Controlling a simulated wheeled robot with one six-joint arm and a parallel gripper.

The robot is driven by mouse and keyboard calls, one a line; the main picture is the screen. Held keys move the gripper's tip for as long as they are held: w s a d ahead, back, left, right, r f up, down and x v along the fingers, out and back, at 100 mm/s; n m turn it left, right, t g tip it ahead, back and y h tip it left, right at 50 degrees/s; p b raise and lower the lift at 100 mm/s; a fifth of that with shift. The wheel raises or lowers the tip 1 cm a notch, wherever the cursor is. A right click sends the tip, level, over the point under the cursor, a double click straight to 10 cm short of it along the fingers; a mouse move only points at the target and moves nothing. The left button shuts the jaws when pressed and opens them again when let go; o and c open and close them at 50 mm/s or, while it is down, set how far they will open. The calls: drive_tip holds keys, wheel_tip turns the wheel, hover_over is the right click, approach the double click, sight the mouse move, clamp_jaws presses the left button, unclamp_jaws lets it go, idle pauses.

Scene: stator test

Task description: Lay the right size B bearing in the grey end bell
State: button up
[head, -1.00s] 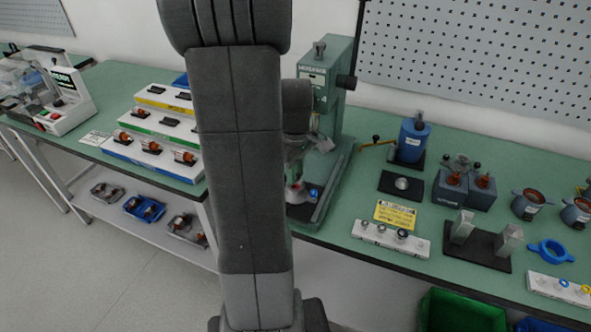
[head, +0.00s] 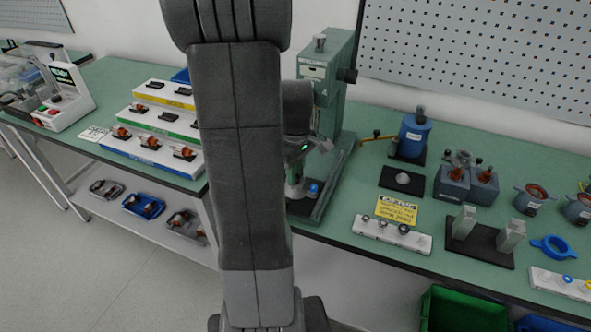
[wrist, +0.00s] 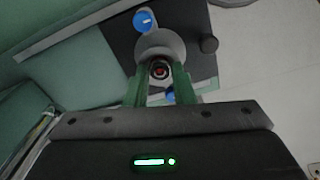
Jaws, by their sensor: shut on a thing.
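My gripper (wrist: 160,78) is shut on a small dark round part with a red centre (wrist: 160,69), seen end-on between the green fingers in the wrist view; I cannot tell its size mark. It is over the base of the green press (head: 327,90); a grey round fixture (wrist: 160,45) is close behind the part. In the head view my arm hides much of this spot. A low grey round piece (head: 403,178), possibly the grey end bell, lies on a black pad right of the press. Small ring-like pieces (head: 404,229) sit on a white rack (head: 372,231).
A blue knob (wrist: 145,20) is on the press base. A stepped rack (head: 150,165) is at left.

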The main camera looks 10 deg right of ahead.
drive_tip(key=o, duration=0.7)
drive_tip(key=shift+o, duration=0.2)
wheel_tip(320, 180, up, 14)
drive_tip(key=shift+f, duration=0.2)
idle(0.4)
wheel_tip(320, 180, down, 13)
drive_tip(key=shift+f, duration=0.15)
drive_tip(key=shift+r+p, duration=0.3)
